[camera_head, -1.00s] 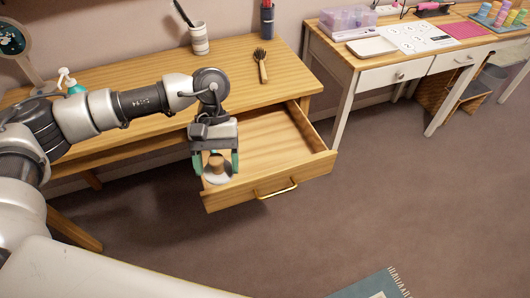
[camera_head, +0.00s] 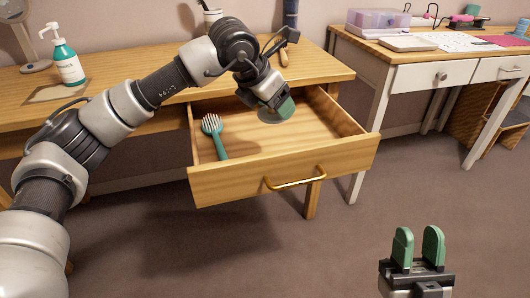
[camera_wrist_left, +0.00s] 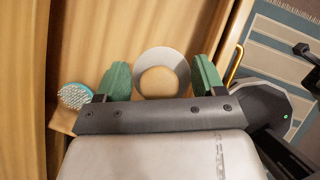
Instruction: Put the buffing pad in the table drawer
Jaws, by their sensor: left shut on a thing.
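The table drawer (camera_head: 315,170) is pulled open under the wooden table (camera_head: 165,100). My left gripper (camera_head: 278,110) is over the drawer's inside, shut on the buffing pad (camera_head: 268,119). In the left wrist view the pad (camera_wrist_left: 146,60) is a grey disc with a round wooden knob, between the green fingers of the same gripper (camera_wrist_left: 160,80). In the head view the gripper hides most of the pad, and I cannot tell whether it touches the drawer floor. My right gripper (camera_head: 417,248) is open and empty, in front of the drawer over the floor.
A teal brush (camera_head: 213,130) lies in the drawer's left part; its bristles show in the left wrist view (camera_wrist_left: 75,96). A soap bottle (camera_head: 66,62) and a wooden hairbrush (camera_head: 283,55) are on the tabletop. A white table (camera_head: 432,75) stands at the right.

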